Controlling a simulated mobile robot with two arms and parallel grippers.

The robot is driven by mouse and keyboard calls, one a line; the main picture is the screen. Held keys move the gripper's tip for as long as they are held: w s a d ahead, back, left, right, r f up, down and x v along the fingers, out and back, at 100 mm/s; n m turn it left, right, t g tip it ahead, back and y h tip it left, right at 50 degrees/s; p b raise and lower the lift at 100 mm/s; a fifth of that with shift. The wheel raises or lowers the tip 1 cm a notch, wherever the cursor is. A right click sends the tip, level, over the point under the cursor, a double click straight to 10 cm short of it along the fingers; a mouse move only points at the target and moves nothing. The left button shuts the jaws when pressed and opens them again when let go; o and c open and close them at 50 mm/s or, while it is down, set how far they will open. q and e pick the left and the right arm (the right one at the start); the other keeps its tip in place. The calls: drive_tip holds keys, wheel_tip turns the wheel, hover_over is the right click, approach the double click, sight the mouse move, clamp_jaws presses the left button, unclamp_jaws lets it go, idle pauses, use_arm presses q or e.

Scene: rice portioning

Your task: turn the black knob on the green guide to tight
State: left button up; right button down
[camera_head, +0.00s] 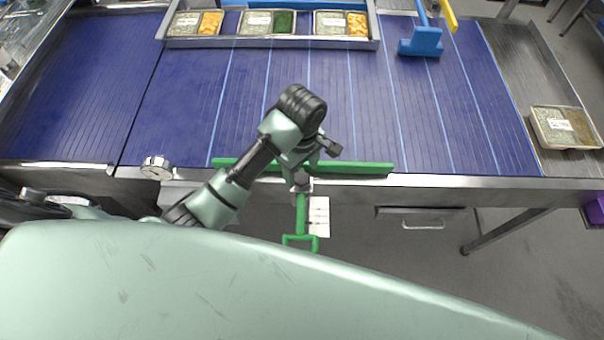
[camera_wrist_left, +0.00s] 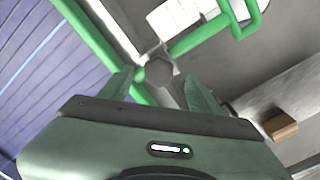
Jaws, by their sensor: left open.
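The green guide (camera_head: 350,168) lies along the front edge of the blue conveyor, with a green handle (camera_head: 300,240) hanging down in front. It also shows in the left wrist view (camera_wrist_left: 88,32). My left gripper (camera_head: 301,181) reaches down over the middle of the guide, where the handle joins it. In the left wrist view, my left gripper (camera_wrist_left: 160,82) is open, with its fingers on both sides of a dark grey knob (camera_wrist_left: 159,70) at the guide's joint. I cannot tell whether the fingers touch it. The arm mostly hides the knob in the head view. My right gripper is not in view.
A metal tray (camera_head: 270,43) with several filled food containers stands at the back of the conveyor. A blue tool (camera_head: 421,42) lies to its right. Another filled container (camera_head: 563,127) sits on the right metal ledge. A round silver dial (camera_head: 157,167) is at the front left edge.

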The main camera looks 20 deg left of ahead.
sight(302, 178)
use_arm(q)
drive_tip(key=shift+f, duration=1.6)
drive_tip(key=c, duration=1.4)
drive_tip(key=shift+o, duration=0.2)
